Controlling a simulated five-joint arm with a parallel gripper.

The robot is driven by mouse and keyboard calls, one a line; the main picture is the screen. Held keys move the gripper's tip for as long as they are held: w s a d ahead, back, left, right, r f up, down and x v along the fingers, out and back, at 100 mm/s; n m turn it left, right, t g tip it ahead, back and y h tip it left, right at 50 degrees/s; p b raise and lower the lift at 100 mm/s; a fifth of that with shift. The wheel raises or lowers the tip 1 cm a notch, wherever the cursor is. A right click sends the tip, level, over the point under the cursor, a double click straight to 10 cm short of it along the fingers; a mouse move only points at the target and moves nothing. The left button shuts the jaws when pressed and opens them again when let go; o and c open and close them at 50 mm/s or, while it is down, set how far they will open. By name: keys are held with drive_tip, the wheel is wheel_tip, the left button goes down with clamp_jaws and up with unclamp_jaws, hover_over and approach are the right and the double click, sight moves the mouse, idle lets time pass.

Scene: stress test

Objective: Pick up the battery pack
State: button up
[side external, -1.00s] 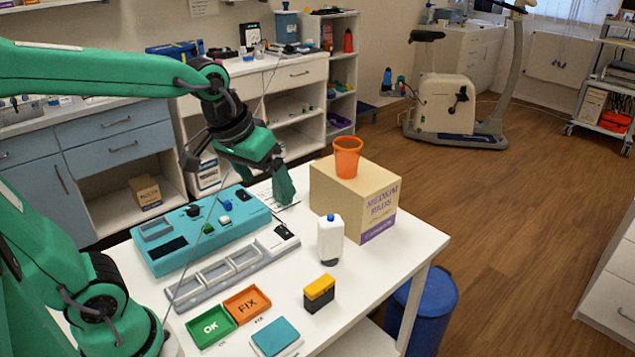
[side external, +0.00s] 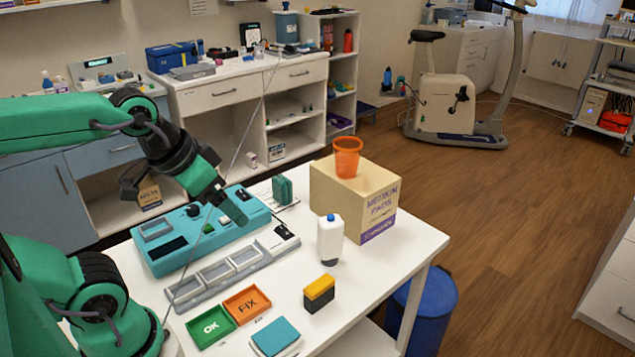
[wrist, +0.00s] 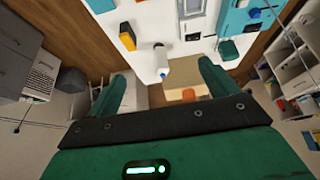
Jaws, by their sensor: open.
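The block with a yellow top and black lower part (side external: 319,293), which looks like the battery pack, stands upright on the white table's near side. In the wrist view it (wrist: 127,40) is small, beyond and left of the white bottle. My gripper (side external: 232,205) hangs above the teal device, left of and behind the block and well apart from it. Its two fingers in the wrist view (wrist: 160,88) are spread wide, with nothing held between them.
A white bottle (side external: 330,240) stands between the block and a cardboard box (side external: 353,199) bearing an orange cup (side external: 347,158). The teal device (side external: 170,244), grey tray (side external: 230,268), green OK tray (side external: 210,327), orange FIX tray (side external: 247,304) and dark green block (side external: 282,190) occupy the table.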

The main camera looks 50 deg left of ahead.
idle(0.3)
drive_tip(key=c, duration=0.8)
drive_tip(key=g, duration=0.5)
hover_over(320, 285)
drive_tip(key=f, duration=1.5)
drive_tip(key=shift+s+a+f, duration=0.15)
drive_tip(key=shift+a, duration=0.15)
drive_tip(key=shift+d+f+g, duration=0.25)
drive_tip(key=shift+f+g, duration=0.05)
drive_tip(key=shift+f, duration=0.25)
